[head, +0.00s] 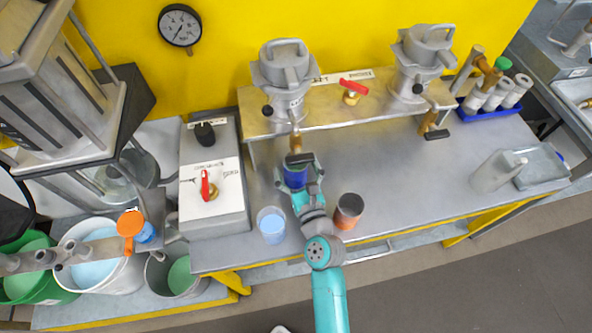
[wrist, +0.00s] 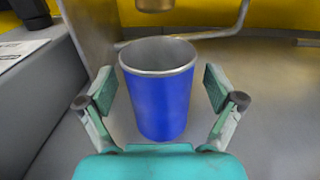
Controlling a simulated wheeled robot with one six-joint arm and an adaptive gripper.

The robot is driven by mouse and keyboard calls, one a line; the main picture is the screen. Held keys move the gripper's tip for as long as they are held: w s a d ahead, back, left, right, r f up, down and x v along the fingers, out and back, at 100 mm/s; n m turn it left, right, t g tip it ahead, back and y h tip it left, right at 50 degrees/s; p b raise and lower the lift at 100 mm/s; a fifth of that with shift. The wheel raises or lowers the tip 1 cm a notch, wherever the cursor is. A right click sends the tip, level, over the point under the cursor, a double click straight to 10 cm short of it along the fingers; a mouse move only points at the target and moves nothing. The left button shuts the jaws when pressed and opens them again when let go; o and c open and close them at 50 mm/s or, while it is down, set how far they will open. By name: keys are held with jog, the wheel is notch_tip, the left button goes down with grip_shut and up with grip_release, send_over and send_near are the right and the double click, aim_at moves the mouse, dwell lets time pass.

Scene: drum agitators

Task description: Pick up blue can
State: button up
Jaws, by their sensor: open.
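The blue can (head: 296,179) stands upright on the grey bench, below the left metal dispenser. In the wrist view the blue can (wrist: 159,95) shows its open silver rim and an empty-looking inside. My gripper (head: 299,172) is around it from the front. In the wrist view my gripper (wrist: 158,92) is open, with one teal finger on each side of the can. A gap shows between each finger and the can's wall. The can's lower front edge is close to the gripper's palm.
An orange-and-dark can (head: 348,211) stands right of my arm and a light blue cup (head: 271,226) stands left. A control box (head: 212,190) with a red lever is further left. A dispenser spout (wrist: 155,5) hangs behind the can. The bench's right middle is clear.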

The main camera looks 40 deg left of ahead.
jog(key=shift+w+a, duration=0.1)
jog(key=shift+a, duration=0.15)
jog(key=c, duration=1.3)
jog(key=shift+c, duration=0.2)
jog(key=shift+r, duration=0.15)
